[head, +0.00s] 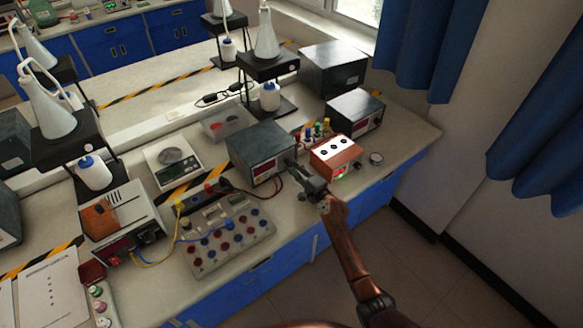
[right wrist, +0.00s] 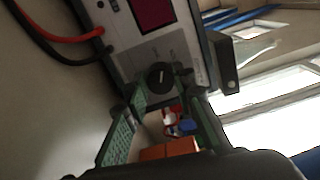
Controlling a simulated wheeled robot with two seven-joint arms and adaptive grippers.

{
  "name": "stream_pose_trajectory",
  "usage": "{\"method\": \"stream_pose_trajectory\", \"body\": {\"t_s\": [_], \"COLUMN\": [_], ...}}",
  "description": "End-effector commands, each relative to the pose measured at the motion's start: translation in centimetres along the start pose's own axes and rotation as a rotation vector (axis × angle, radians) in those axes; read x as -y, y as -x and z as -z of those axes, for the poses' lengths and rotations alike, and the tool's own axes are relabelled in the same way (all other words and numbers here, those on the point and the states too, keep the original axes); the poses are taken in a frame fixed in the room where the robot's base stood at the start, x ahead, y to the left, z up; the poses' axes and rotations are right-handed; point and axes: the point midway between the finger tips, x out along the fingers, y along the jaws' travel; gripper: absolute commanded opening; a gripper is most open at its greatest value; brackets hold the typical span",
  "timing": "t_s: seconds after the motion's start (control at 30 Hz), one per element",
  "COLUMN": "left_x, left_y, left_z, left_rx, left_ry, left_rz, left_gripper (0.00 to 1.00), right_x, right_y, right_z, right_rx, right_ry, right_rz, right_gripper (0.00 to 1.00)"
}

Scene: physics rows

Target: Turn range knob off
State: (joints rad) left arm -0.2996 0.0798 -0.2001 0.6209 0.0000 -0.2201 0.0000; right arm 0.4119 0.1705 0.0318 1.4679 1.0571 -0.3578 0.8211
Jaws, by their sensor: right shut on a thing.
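The meter (head: 262,150) is a dark grey box with a pale front panel and a red display, standing on the bench. Its range knob (right wrist: 160,75) is a small black round knob with a white pointer line, seen below the red display (right wrist: 152,12) in the right wrist view. My right gripper (right wrist: 160,90) has its fingertips at either side of the knob and is shut on it. In the head view the right gripper (head: 293,168) reaches the meter's front right corner and hides the knob there. My left gripper is not in view.
A red-orange box with a white top (head: 335,152) stands close to the right of the gripper. Red and black leads (head: 255,192) run from the meter's front. A board with several knobs (head: 228,238) lies left of my arm, and a scale (head: 174,163) stands farther left.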

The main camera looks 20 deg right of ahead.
Motion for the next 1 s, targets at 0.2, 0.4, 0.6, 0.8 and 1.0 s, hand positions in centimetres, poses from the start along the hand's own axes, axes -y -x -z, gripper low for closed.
{"method": "stream_pose_trajectory", "body": {"t_s": [0.2, 0.4, 0.6, 0.8, 1.0], "left_x": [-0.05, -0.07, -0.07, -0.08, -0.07], "left_y": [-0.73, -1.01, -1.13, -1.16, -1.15], "left_z": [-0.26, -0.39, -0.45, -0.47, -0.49], "left_rx": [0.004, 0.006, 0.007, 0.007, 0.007], "left_ry": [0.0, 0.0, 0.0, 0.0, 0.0], "left_rz": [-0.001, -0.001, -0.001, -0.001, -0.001], "left_gripper": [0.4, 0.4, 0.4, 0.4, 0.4], "right_x": [-0.35, -0.29, -0.27, -0.25, -0.26], "right_y": [0.06, 0.08, 0.06, 0.07, 0.08], "right_z": [0.07, 0.09, 0.02, 0.04, 0.05], "right_rx": [0.0, 0.0, 0.001, 0.0, 0.0], "right_ry": [0.156, 0.253, 0.301, 0.316, 0.316], "right_rz": [-0.004, -0.003, -0.003, -0.004, -0.004], "right_gripper": [0.0, 0.0, 0.0, 0.0, 0.0]}}
